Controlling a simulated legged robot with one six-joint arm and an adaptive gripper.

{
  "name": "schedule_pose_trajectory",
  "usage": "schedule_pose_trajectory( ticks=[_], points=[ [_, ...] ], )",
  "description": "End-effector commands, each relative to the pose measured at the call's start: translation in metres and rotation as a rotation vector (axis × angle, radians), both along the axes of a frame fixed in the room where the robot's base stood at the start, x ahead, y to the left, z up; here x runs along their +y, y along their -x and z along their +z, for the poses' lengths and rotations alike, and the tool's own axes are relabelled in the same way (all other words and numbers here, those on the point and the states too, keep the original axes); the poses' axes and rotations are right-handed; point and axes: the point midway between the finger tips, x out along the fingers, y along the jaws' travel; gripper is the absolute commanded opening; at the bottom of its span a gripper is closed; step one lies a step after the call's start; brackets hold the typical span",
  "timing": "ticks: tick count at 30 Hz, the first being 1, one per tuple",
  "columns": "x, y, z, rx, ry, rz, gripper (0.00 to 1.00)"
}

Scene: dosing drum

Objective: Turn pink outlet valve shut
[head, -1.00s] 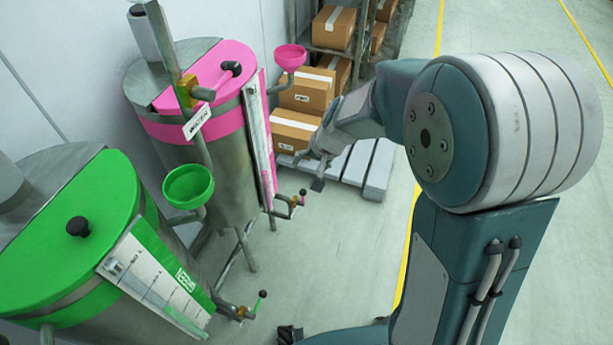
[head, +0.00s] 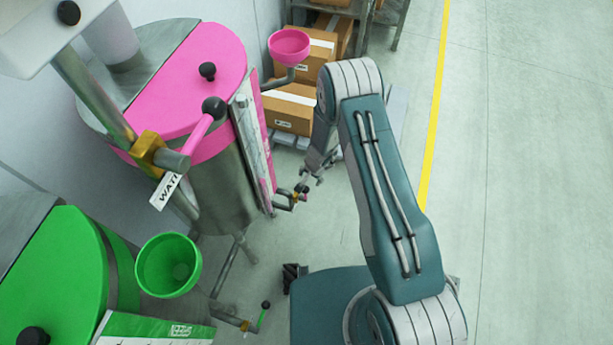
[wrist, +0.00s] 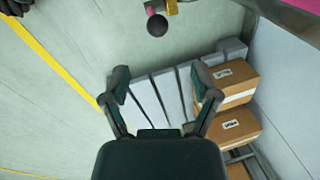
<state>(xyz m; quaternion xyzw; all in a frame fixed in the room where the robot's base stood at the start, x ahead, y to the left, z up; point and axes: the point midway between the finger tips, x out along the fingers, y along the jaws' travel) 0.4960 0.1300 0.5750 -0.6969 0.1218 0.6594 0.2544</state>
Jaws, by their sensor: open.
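The pink outlet valve (head: 301,190) is on the outlet pipe low on the front of the pink drum (head: 195,85). It is small in the head view. In the wrist view its black-knobbed pink lever (wrist: 157,25) and a bit of brass body show at the top edge. Most of the valve is cut off there. My gripper (head: 313,178) is close to the valve in the head view, overlapping it in part. In the wrist view my gripper (wrist: 160,82) has its two fingers spread and nothing between them. The knob lies beyond the fingertips, apart from them.
The green drum (head: 55,275) and its green funnel (head: 168,265) stand at the near left. Its green outlet lever (head: 263,316) juts out low. Cardboard boxes (wrist: 235,85) sit on a grey pallet (wrist: 148,100) beyond the pink drum. The floor to the right is clear.

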Motion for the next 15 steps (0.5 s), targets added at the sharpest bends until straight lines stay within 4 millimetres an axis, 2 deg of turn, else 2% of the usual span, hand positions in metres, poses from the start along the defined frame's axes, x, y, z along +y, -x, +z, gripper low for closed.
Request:
schedule_pose_trajectory(
  ticks=[7, 15],
  points=[
    [0.001, 0.001, -0.021, 0.005, 0.004, -0.004, 0.78],
    [0.009, -0.003, -0.065, 0.006, 0.005, -0.004, 0.78]
  ],
)
